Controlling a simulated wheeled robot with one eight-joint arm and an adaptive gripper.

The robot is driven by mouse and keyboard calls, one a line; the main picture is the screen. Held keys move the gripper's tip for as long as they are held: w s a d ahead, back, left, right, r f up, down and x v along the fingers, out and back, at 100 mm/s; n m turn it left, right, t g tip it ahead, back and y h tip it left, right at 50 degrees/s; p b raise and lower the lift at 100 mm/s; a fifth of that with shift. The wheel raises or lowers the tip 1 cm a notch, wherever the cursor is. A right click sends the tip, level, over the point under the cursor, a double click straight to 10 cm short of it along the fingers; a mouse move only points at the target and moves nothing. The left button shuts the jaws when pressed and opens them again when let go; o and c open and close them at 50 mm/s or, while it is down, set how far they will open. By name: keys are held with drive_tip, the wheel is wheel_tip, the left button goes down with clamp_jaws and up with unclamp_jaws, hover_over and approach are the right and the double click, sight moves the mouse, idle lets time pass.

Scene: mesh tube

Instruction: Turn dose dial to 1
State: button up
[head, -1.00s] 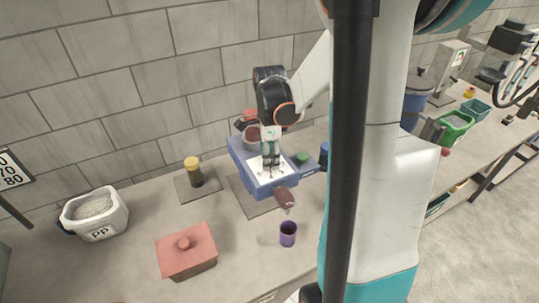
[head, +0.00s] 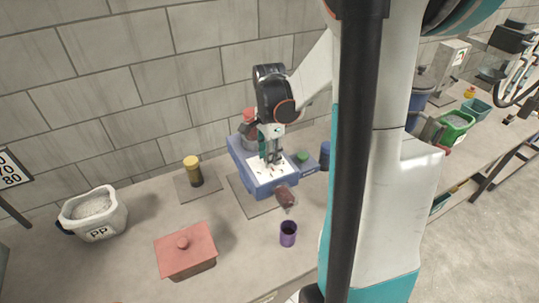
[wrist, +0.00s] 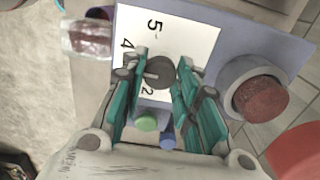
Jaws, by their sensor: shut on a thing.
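The dose dial is a dark grey round knob (wrist: 160,72) with a pale pointer mark, on a white plate (wrist: 180,35) printed with numbers. In the wrist view I read 5, 4 and 2; the other numbers are hidden or unclear. The pointer lies toward the left of the knob; which number it meets I cannot tell. My gripper (wrist: 162,63) has its teal-sided fingers on either side of the knob, shut on it. In the head view my gripper (head: 273,158) reaches down to the blue device (head: 272,188), and its fingers hide the dial.
A grey ring with a dark red top (wrist: 260,97) stands beside the plate. A green knob (head: 302,156) and a blue container (head: 325,155) are at the device's right. A dark red pouch (head: 284,197), purple cup (head: 288,234) and pink lidded box (head: 185,250) stand in front.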

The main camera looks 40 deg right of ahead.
drive_tip(key=n+b, duration=0.1)
drive_tip(key=n, duration=1.1)
drive_tip(key=shift+n+b, duration=0.3)
drive_tip(key=shift+n, duration=0.1)
drive_tip(key=n, duration=1.3)
drive_tip(key=shift+b, duration=0.4)
drive_tip(key=o, duration=1.1)
drive_tip(key=shift+c, duration=0.2)
drive_tip(key=shift+r, duration=0.15)
